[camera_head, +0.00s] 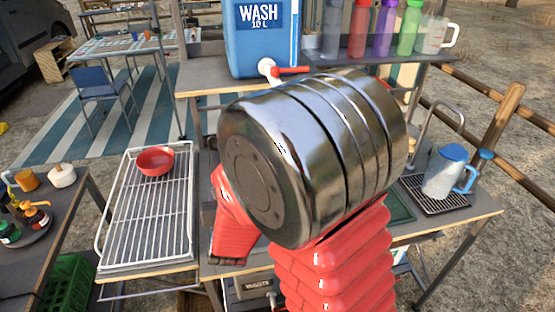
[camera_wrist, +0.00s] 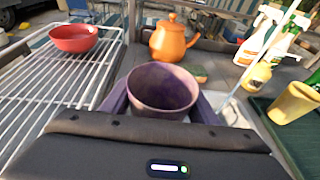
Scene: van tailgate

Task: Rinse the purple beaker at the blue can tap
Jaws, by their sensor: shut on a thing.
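The purple beaker (camera_wrist: 162,92) is in the middle of the wrist view, mouth toward the camera, its inside dark and speckled. My gripper (camera_wrist: 162,103) is shut on it, one finger on each side. In the head view my own arm hides the gripper and the beaker. The blue can (camera_head: 240,50), marked WASH 10 L, stands on the raised shelf at top centre. Its tap (camera_head: 283,70), white with a red lever, points out at the front, just above my arm. I cannot tell whether any water runs.
A white wire rack (camera_head: 150,225) with a red bowl (camera_head: 155,160) is at left. In the wrist view an orange teapot (camera_wrist: 175,40), spray bottles (camera_wrist: 265,38) and a yellow cup (camera_wrist: 294,102) stand beyond the beaker. A clear pitcher (camera_head: 442,175) stands at right.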

